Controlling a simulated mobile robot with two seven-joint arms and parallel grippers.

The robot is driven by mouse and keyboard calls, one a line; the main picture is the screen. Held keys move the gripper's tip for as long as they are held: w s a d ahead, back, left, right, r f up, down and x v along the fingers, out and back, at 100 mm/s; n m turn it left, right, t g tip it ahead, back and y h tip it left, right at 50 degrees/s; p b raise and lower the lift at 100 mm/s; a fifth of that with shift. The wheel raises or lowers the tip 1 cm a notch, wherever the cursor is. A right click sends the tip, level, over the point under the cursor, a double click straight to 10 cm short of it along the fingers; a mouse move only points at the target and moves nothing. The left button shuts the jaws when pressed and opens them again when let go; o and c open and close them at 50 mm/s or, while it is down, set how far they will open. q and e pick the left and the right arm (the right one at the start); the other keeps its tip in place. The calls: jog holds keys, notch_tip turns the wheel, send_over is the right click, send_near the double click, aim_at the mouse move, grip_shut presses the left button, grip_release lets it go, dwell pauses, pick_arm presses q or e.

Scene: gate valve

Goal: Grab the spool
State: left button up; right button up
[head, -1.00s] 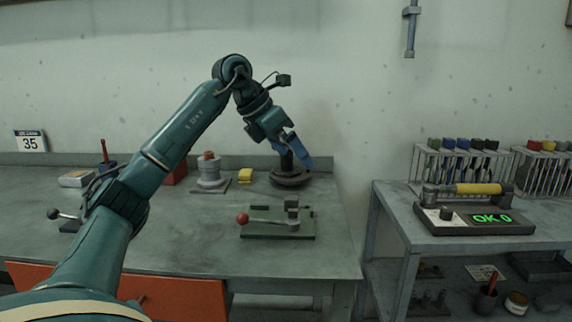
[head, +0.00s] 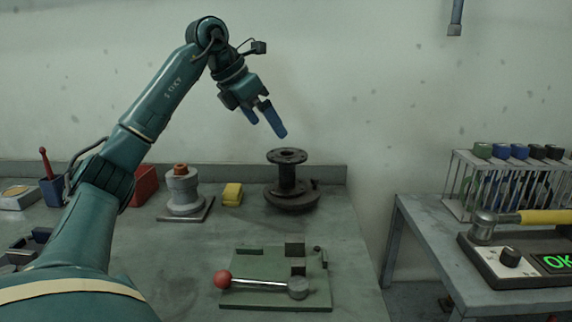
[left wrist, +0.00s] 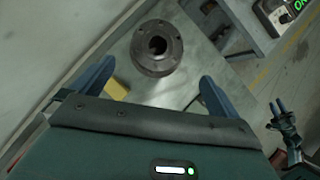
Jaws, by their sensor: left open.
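The spool (head: 287,178) is a dark metal pipe piece with a round flange at the top and a wider round base. It stands upright near the bench's back right corner. In the left wrist view the spool (left wrist: 157,48) is seen from above, with its round bore facing the camera. My left gripper (head: 265,122) is open and empty, above the spool and a little to its left, not touching it. Its blue fingers are spread to either side in the left wrist view (left wrist: 157,75). My right gripper (left wrist: 278,107) shows small at the right edge of that view.
A green fixture (head: 260,297) with a red-knobbed lever lies in front of the spool. A yellow block (head: 232,194) and a grey valve part (head: 183,190) on a plate stand left of it. A side table with a torque tester (head: 515,262) and a rack is at right.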

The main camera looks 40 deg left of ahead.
aim_at(287, 153)
pick_arm(q)
jog(key=b+x, duration=0.2)
jog(key=x, duration=0.6)
jog(key=shift+w+a, duration=0.15)
jog(key=b+x, duration=0.1)
jog(key=x, duration=0.4)
pick_arm(e)
jog(key=shift+n+g, duration=0.3)
jog(key=shift+n, duration=0.3)
jog(key=f, duration=0.1)
jog(key=a+f, duration=0.1)
jog(key=w+f, duration=0.1)
jog(key=shift+a+f, duration=0.3)
jog(key=shift+a, duration=0.1)
pick_arm(q)
jog(key=shift+c, duration=1.4)
jog(key=c, duration=1.2)
jog(key=shift+c, duration=0.7)
jog(key=shift+r, duration=0.2)
jog(key=shift+c, duration=0.6)
pick_arm(e)
jog(key=shift+d+r, duration=0.1)
